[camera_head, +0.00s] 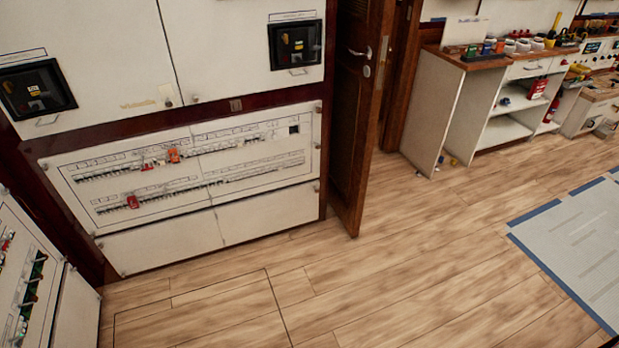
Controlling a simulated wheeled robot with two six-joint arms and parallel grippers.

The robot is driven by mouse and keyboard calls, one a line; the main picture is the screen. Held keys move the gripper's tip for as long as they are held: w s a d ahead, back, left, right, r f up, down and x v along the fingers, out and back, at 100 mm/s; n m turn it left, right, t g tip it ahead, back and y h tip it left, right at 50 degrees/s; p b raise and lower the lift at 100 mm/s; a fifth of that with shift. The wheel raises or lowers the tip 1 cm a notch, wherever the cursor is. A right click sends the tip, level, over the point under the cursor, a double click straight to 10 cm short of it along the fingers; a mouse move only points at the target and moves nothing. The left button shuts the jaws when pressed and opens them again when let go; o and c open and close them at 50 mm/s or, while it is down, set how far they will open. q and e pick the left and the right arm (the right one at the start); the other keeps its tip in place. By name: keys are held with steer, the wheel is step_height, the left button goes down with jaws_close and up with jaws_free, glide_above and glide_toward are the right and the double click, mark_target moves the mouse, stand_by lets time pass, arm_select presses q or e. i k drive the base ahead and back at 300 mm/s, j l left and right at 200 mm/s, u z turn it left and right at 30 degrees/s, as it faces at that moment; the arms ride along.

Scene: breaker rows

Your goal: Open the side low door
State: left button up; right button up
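White low panels sit under the breaker rows (190,170) of the front cabinet: a left low panel (165,246) and a right low panel (268,213), both flush and closed. A side cabinet (25,265) stands at the left edge, with its own breakers and a plain white low panel (75,312) that looks closed. The picture edge cuts off part of this side cabinet. Which panel is the side low door I cannot tell for certain. Neither of my grippers is in view.
A brown wooden door (354,120) stands ajar right of the front cabinet. A white shelf unit (436,115) with tools stands farther right. A grey mat with blue edging (580,240) lies on the floor at right. The wooden floor (390,270) between is clear.

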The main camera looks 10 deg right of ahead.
mark_target(257, 217)
steer(key=i+l, duration=0.3)
steer(key=i, duration=0.2)
steer(key=i+l, duration=0.25)
steer(key=i, duration=0.3)
steer(key=i+l+z, duration=0.1)
steer(key=i+l, duration=0.2)
steer(key=i, duration=0.2)
